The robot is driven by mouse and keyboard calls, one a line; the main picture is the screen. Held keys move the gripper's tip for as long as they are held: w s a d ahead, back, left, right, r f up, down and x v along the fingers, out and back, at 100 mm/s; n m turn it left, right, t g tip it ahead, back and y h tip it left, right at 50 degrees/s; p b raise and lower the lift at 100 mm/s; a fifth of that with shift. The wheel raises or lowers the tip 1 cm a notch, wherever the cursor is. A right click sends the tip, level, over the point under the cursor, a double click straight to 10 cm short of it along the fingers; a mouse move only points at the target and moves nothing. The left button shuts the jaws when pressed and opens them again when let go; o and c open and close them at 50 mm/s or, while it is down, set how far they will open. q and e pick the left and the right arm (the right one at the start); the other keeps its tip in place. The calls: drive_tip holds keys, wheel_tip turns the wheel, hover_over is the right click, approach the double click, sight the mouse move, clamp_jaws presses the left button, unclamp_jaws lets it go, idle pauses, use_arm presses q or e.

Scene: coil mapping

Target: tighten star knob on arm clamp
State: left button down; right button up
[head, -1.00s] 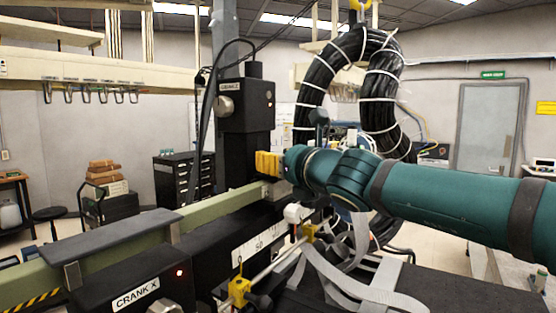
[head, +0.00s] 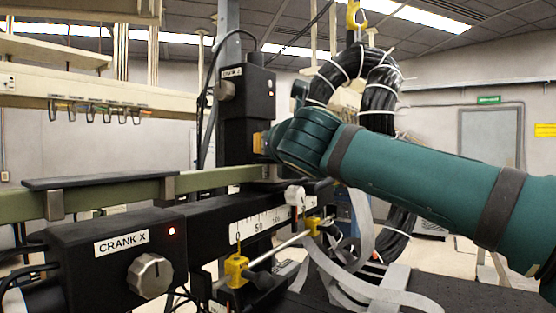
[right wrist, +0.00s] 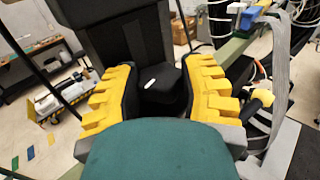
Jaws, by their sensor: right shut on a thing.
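My right arm comes in from the right in the head view. Its gripper (head: 259,143), with yellow finger pads, is at the black upright column, below the CRANK Z box (head: 246,100). In the right wrist view the two yellow-padded fingers (right wrist: 160,95) stand on either side of a black knob (right wrist: 158,85) with a white mark on top, and are shut on it. The knob sits in front of a black block (right wrist: 130,40), which looks like the clamp body. My teal wrist housing hides the near part. The knob is hidden in the head view. My left gripper is not in view.
The CRANK X box (head: 115,262) with its grey knob (head: 150,275) is at the lower left. A green rail (head: 110,191) runs behind it. A yellow clamp (head: 237,270) holds a thin rod in front. Grey straps (head: 335,275) and a black cable bundle (head: 378,110) are near my arm.

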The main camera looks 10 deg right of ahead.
drive_tip(key=shift+a+f+m+h, duration=0.1)
drive_tip(key=shift+m+h, duration=0.25)
drive_tip(key=shift+h, duration=0.2)
drive_tip(key=shift+a+f+m+h, duration=0.1)
drive_tip(key=shift+m+h, duration=0.25)
drive_tip(key=shift+h, duration=0.2)
drive_tip(key=shift+r+m+g+h, duration=0.2)
drive_tip(key=shift+m+g+h, duration=0.2)
drive_tip(key=shift+m+h, duration=1)
drive_tip(key=shift+h, duration=0.6)
drive_tip(key=o, duration=1.2)
drive_tip(key=shift+d, duration=0.15)
drive_tip(key=shift+n+y, duration=0.4)
